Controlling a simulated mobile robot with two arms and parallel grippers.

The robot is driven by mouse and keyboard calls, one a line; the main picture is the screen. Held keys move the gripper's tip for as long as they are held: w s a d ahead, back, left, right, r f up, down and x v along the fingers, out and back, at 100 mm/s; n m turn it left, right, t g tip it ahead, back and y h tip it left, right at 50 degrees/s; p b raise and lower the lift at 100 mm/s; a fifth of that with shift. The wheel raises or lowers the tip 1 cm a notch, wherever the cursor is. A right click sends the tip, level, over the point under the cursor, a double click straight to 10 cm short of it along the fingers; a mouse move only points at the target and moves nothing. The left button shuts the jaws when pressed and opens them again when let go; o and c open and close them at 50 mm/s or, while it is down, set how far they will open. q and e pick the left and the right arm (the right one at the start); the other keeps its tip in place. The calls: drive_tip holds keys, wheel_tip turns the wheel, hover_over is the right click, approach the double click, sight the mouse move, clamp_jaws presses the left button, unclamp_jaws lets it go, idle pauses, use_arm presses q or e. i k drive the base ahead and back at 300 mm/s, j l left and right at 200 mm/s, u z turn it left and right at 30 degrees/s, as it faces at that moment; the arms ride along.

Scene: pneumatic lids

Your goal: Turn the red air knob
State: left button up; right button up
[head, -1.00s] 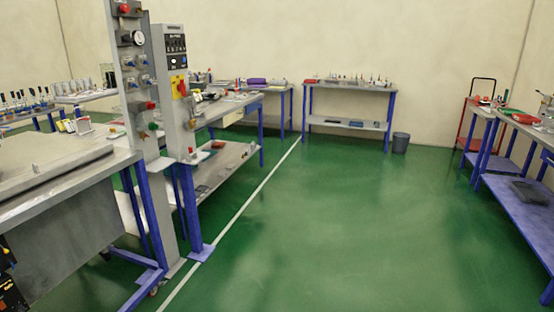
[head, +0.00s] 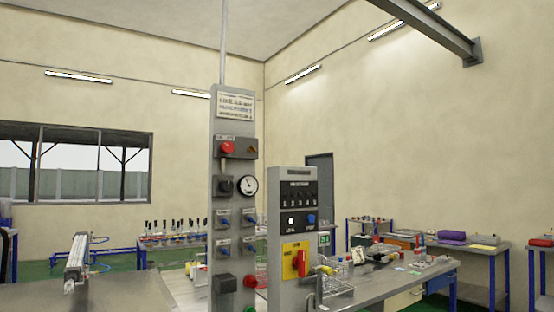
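Two grey control posts stand in the middle of the head view. The tall left post (head: 222,125) carries a round red knob (head: 227,147) near its top, a round pressure gauge (head: 248,185), several blue knobs, and another red knob (head: 250,281) low on its right side. The shorter right post (head: 280,185) bears a red rotary handle (head: 301,262) on a yellow plate (head: 289,265). I cannot tell from the labels which red control is the air knob. Neither of my grippers is in view.
A grey worktop (head: 105,292) lies at the lower left, with a metal cylinder device (head: 76,258) on it. A bench with a wire rack (head: 335,284) stands right of the posts. More benches line the walls, one with a purple case (head: 452,238).

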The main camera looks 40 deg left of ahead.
sight(227, 147)
drive_tip(key=i+l+u, duration=0.1)
drive_tip(key=i+u, duration=0.2)
drive_tip(key=i, duration=0.15)
drive_tip(key=i+l+u, duration=0.15)
drive_tip(key=i+u, duration=0.15)
drive_tip(key=i, duration=0.15)
drive_tip(key=i+l+u, duration=0.3)
drive_tip(key=i, duration=0.15)
